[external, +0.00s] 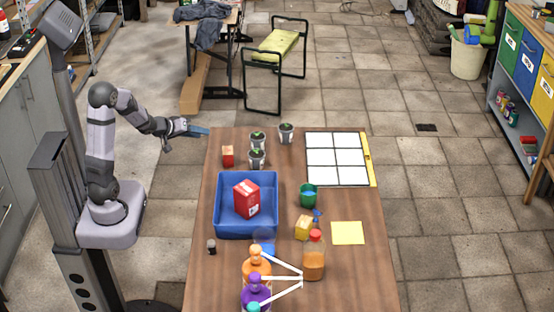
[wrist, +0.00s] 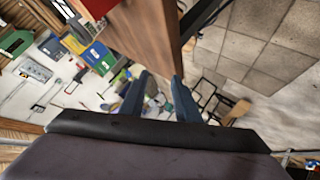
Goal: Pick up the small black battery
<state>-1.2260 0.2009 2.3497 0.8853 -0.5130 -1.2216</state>
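The small black battery (external: 212,247) appears as a small dark cylinder with a lighter top, standing near the left edge of the wooden table, just below the blue bin's left corner. My gripper (external: 204,131) is at the table's far left corner, well away from the battery. In the wrist view my gripper (wrist: 158,84) shows two blue fingers apart with nothing between them. The battery does not show in the wrist view.
Bottles, including an orange one (external: 256,268), stand at the front.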

